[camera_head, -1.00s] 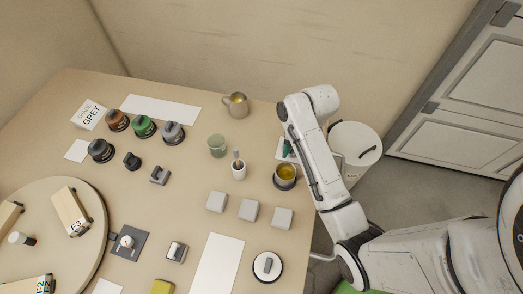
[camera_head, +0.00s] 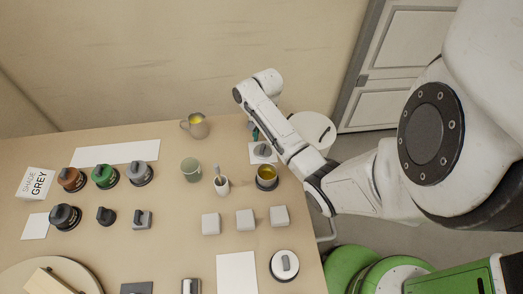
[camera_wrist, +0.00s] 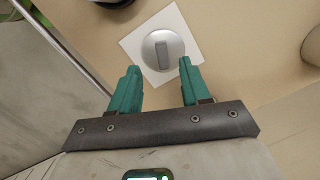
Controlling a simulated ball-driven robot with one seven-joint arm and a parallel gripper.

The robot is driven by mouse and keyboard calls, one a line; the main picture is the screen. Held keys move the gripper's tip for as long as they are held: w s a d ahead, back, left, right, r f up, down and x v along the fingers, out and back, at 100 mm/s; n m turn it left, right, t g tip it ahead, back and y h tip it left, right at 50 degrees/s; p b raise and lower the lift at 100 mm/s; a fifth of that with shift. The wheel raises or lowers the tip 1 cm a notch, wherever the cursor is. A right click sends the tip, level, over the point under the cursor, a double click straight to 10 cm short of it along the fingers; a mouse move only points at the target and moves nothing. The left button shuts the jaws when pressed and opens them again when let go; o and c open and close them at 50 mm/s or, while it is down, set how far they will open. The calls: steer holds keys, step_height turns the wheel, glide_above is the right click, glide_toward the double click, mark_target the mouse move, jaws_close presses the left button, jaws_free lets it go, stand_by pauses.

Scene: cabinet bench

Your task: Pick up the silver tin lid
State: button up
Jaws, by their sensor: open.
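The silver tin lid (camera_wrist: 174,42) is a round grey disc with a raised bar handle. It lies flat on a white square card (camera_wrist: 133,46) in the wrist view. In the head view the lid (camera_head: 263,150) shows near the table's far right edge, partly behind my arm. My gripper (camera_wrist: 158,68) has teal fingers spread apart, with nothing between them. In the wrist view the lid appears just beyond the fingertips, roughly centred between them. In the head view my gripper (camera_head: 255,134) is close to the lid; the exact gap cannot be told.
White blocks (camera_head: 245,220) stand nearer. A white bin (camera_head: 312,129) is beyond the table edge.

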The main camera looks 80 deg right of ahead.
mark_target(263, 147)
steer(key=shift+w+a+f, duration=0.1)
steer(key=shift+f, duration=1.25)
steer(key=shift+w+f, duration=0.1)
steer(key=shift+f, duration=1.2)
steer(key=shift+c, duration=0.3)
jaws_close()
